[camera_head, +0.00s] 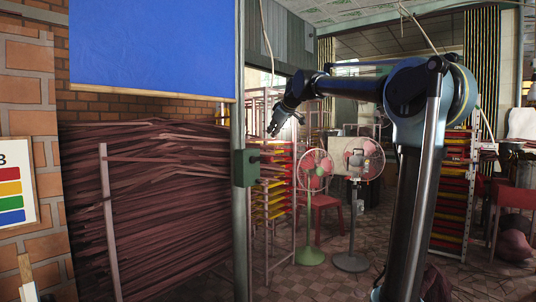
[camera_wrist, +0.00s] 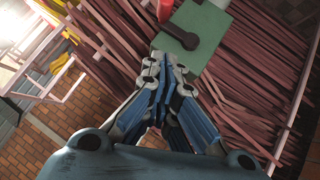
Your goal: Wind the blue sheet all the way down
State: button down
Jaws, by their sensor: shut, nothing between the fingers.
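The blue sheet (camera_head: 152,45) hangs at the upper left, with a pale bar along its lower edge. It covers the upper part of the brick wall, and its top is cut off by the picture. A green box (camera_head: 245,168) is fixed to the grey post right of the sheet. In the wrist view the green box (camera_wrist: 205,38) carries a dark crank arm (camera_wrist: 180,37) with a red handle (camera_wrist: 166,8), partly out of frame. My gripper (camera_head: 272,131) is shut and empty, above and right of the box. In the wrist view its fingertips (camera_wrist: 167,62) point towards the box, below the crank; contact cannot be told.
A large stack of dark reddish sticks (camera_head: 165,205) fills the space below the sheet. A green-based fan (camera_head: 315,170) and a grey-based fan (camera_head: 358,165) stand right of the post. A colour chart (camera_head: 14,190) is at the far left. Tiled floor is open around the fans.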

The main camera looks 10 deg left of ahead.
send_near(262, 159)
jog(key=w+a, duration=0.1)
jog(key=w, duration=0.1)
jog(key=shift+w+f+n, duration=0.3)
jog(key=shift+w+f, duration=0.15)
jog(key=shift+f, duration=0.25)
jog(key=shift+a, duration=0.25)
